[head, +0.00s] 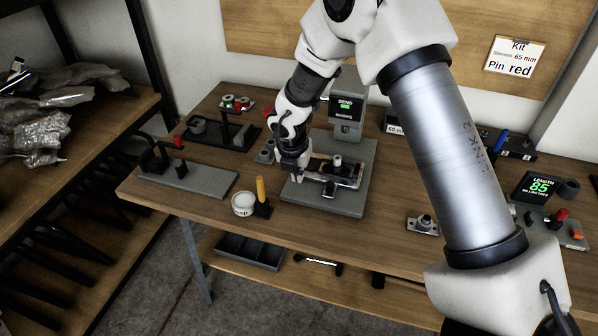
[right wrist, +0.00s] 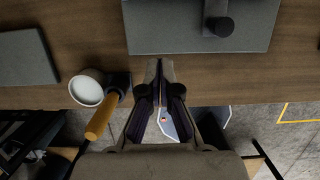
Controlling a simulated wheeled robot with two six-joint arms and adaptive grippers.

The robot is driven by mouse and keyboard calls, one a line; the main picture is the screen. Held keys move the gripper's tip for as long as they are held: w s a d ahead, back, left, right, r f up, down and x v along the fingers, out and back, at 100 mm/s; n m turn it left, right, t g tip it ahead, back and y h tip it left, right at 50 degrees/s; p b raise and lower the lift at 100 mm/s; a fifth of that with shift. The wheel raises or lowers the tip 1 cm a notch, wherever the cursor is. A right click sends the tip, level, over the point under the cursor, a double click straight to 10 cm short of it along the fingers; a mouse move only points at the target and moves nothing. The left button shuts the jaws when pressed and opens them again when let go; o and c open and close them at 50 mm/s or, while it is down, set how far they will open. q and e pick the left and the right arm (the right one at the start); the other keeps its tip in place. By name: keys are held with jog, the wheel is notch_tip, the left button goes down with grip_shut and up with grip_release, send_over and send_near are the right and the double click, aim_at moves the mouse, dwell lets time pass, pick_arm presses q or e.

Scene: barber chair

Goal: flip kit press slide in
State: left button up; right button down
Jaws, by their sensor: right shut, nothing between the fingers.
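A grey press (head: 346,110) with a green-lit SEND panel stands at the back of its flat grey base plate (head: 325,200). A dark slide (head: 345,180) with metallic parts and a small upright cylinder (head: 337,160) sits on that plate; the gripper partly covers its left end. My right gripper (head: 297,177) is shut and empty at the left edge of the press plate. In the right wrist view its fingertips (right wrist: 159,68) meet just below the plate's edge (right wrist: 165,35), where a black knob (right wrist: 221,26) shows. My left gripper is not in view.
A white tub (head: 243,203) and a yellow-handled tool (head: 262,195) stand left of the press plate. A grey fixture plate (head: 190,180) lies further left. A LENGTH display (head: 540,187) reads 85; a wall card (head: 515,58) reads Kit 65 mm, Pin red.

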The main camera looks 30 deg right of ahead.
aim_at(304, 183)
jog(key=x, duration=0.6)
jog(key=shift+d+f, duration=0.1)
jog(key=shift+w+d+f+p, duration=0.25)
jog(key=shift+w+d+p, duration=0.7)
jog(key=shift+w+d, duration=0.3)
jog(key=shift+w+d+f, duration=0.1)
jog(key=shift+w+d, duration=0.1)
jog(key=shift+d, duration=0.15)
